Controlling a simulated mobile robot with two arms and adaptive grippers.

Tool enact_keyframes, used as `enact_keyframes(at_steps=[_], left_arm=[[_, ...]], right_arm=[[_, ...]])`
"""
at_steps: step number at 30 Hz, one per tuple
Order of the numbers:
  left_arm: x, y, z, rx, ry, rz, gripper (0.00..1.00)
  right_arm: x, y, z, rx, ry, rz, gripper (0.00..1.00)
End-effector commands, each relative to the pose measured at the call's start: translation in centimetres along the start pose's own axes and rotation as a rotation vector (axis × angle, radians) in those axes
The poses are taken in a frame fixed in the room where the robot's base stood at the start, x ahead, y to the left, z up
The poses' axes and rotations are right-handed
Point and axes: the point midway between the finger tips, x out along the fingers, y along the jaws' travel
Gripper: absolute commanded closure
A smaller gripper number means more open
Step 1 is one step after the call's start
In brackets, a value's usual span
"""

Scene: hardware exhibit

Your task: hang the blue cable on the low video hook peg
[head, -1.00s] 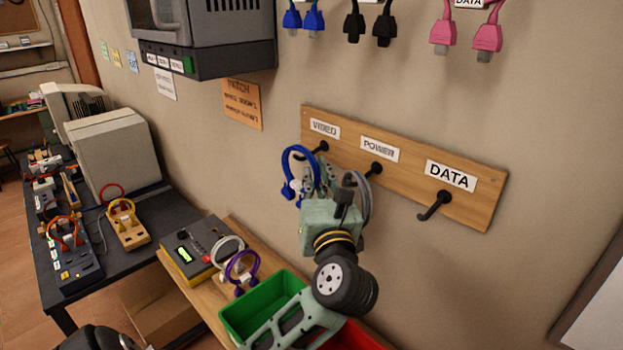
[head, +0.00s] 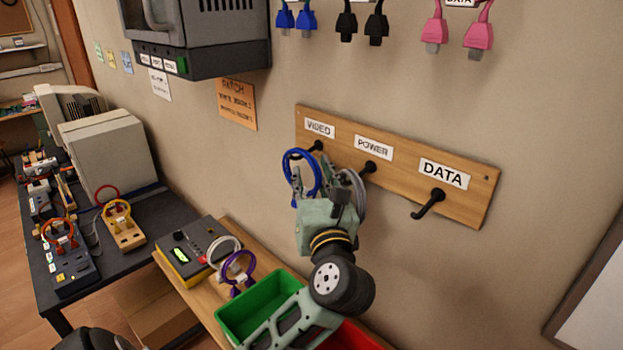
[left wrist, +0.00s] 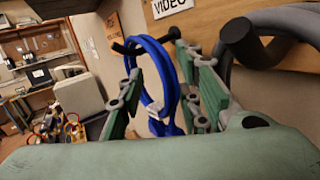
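The blue cable (head: 301,172) is a loop at the low video hook peg (head: 317,146), the left of the pegs on the wooden board. In the left wrist view the blue cable (left wrist: 163,75) hangs down at the black video peg (left wrist: 130,46), which crosses the top of the loop. My left gripper (head: 326,180) is just below and right of this peg. In the left wrist view its fingers (left wrist: 160,100) stand apart, one on each side of the cable, with gaps visible. The fingertips are partly hidden in the head view. My right gripper is not in view.
A grey cable (left wrist: 290,22) hangs on the power peg (head: 369,167), close beside my left gripper. The data peg (head: 428,204) is bare. Below are a green bin (head: 262,300), a purple cable (head: 238,268) and a yellow-grey device (head: 190,250).

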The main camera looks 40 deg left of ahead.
Motion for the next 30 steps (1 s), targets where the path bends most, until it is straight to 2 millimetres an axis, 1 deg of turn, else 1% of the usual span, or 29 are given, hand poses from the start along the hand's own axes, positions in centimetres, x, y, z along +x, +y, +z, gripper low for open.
enact_keyframes(at_steps=[5, 8, 11, 18, 21, 25, 30], left_arm=[[-0.1, 0.0, -0.1, 0.001, 0.002, -0.001, 0.68], [-0.9, -0.1, -0.2, 0.001, 0.004, -0.002, 0.68], [-2.5, -0.1, -0.2, -0.001, 0.005, -0.004, 0.68], [-7.7, -0.1, -0.2, 0.000, 0.005, -0.004, 0.68], [-9.6, -0.1, -0.1, -0.001, 0.005, -0.003, 0.68], [-11.2, -0.1, -0.1, 0.001, 0.003, -0.001, 0.68], [-12.0, 0.0, -0.1, 0.000, 0.001, 0.000, 0.68]], right_arm=[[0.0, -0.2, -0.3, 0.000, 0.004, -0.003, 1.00], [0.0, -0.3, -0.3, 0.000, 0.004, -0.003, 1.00], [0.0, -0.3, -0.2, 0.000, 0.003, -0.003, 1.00], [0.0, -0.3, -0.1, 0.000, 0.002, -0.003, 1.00], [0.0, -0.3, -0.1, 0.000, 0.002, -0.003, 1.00], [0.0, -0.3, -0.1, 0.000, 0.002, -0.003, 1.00], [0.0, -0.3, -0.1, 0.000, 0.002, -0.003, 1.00]])
